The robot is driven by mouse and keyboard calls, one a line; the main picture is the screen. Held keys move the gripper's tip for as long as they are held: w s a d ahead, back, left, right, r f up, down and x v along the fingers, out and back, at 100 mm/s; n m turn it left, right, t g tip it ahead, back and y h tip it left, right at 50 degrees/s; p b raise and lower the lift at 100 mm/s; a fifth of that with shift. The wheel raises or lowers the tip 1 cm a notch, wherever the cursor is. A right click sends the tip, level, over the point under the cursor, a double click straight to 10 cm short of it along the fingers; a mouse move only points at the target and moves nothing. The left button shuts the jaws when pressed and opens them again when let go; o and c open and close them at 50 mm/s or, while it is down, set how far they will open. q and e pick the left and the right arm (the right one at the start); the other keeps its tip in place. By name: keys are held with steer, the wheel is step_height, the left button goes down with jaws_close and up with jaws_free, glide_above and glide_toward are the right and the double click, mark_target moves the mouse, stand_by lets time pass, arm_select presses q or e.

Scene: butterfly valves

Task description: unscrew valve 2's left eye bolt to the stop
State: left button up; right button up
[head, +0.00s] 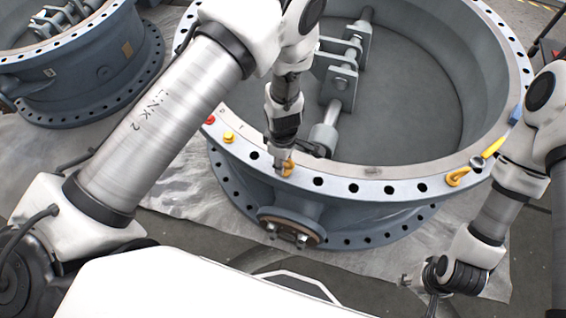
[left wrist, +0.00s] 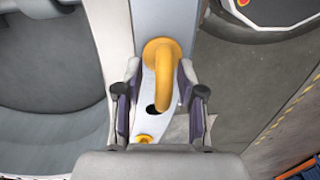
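Valve 2 appears to be the large grey ring-shaped valve (head: 345,188) in the middle of the head view. Its left eye bolt (head: 289,167) is yellow and stands on the pale flange, partly hidden by my left gripper (head: 279,166). In the left wrist view the yellow eye bolt (left wrist: 163,62) is between the two fingers of my left gripper (left wrist: 160,80). The fingers are apart, one on each side of the ring; the right one is very close, and contact is unclear. My right gripper (head: 406,280) hangs low, away from the flange. Its fingers are too small to read.
Another yellow eye bolt (head: 457,177) sits on the flange's right side, near a yellow-handled tool (head: 493,148). A yellow plug (head: 229,138) and a red plug (head: 210,119) are left of my left gripper. Another valve (head: 85,75) stands at the upper left.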

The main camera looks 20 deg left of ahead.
arm_select(q)
steer(key=shift+s+r, duration=0.1)
steer(key=shift+r, duration=0.05)
steer(key=shift+c, duration=1)
jaws_close()
